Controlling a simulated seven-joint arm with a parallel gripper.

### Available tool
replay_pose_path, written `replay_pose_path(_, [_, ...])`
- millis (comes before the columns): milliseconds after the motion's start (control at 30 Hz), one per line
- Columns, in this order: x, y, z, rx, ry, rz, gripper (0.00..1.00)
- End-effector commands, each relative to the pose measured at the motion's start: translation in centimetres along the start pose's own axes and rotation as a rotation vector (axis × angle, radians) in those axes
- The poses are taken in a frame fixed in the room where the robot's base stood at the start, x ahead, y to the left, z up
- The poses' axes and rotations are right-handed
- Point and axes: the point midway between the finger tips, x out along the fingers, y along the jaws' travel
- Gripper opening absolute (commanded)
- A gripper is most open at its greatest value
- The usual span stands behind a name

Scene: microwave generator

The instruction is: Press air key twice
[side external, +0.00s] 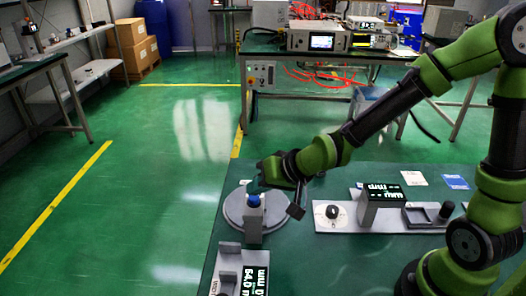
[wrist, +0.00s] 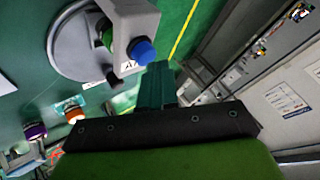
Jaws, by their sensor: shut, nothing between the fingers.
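A blue round key (side external: 254,200) tops a grey upright block (side external: 253,224) on the left part of the green bench. The key also shows in the wrist view (wrist: 142,51), near a label (wrist: 129,68) that seems to begin with "A" and is partly hidden. My gripper (side external: 257,186) is shut and empty, just above the blue key in the side view. In the wrist view its teal fingers (wrist: 158,70) end just beside and below the key. I cannot tell whether they touch it.
A round grey plate (side external: 234,212) lies by the block. A grey panel (side external: 330,228) with a black knob and a display box (side external: 381,207) is to the right. Another display (side external: 255,281) stands at the front. Green bench surface (side external: 300,262) is bare between them.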

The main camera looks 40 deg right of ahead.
Motion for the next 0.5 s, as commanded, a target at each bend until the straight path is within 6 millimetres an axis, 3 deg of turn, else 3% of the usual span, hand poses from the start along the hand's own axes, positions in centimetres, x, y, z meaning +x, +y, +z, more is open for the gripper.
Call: replay_pose_path(500, [0.46, 0.35, 0.38, 0.000, -0.002, 0.001, 0.00])
